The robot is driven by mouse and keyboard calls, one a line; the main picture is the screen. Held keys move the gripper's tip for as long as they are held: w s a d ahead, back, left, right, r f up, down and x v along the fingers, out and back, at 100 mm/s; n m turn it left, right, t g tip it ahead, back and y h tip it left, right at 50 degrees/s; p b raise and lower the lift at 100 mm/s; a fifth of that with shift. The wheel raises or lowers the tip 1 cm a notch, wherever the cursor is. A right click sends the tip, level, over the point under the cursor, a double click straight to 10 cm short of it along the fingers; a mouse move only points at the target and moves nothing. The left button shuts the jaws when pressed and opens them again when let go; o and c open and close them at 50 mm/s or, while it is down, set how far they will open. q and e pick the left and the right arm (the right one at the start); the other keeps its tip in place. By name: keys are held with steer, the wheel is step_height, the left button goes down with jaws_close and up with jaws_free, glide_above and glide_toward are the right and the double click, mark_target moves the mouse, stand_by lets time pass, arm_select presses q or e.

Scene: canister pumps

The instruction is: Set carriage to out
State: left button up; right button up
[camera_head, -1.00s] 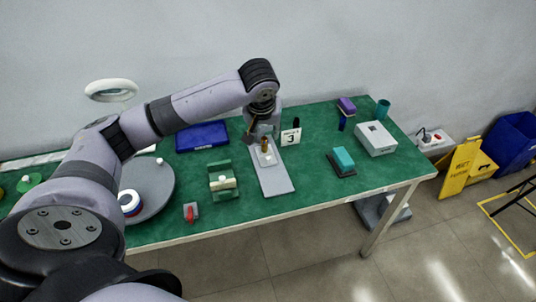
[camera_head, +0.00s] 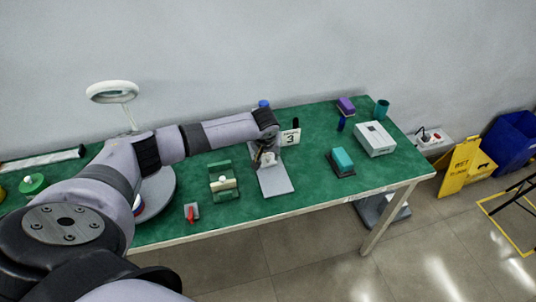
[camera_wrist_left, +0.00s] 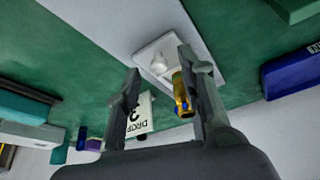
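The carriage is a white square plate with a round white knob (camera_wrist_left: 158,63), on a long grey base plate (camera_head: 275,182) on the green table. In the head view the carriage (camera_head: 269,157) is near the back of the base plate, partly hidden by my gripper. My left gripper (camera_head: 262,159) is over it, pointing down. In the left wrist view its fingers (camera_wrist_left: 160,66) are apart, with the knob ahead between the tips; contact cannot be told. A brass-coloured cylinder (camera_wrist_left: 181,92) shows beside the right-hand finger. My right gripper is not in view.
A card marked 3 (camera_head: 290,137) stands right of the base plate. A green stand (camera_head: 223,183) and a red-handled switch (camera_head: 191,212) are to the left. A teal block (camera_head: 343,158) and white box (camera_head: 375,139) are to the right. The table between is clear.

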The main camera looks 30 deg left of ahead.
arm_select(q)
steer(key=shift+w+f, duration=0.1)
steer(key=shift+f, duration=0.2)
steer(key=shift+c, duration=0.2)
jaws_close()
stand_by(0.6)
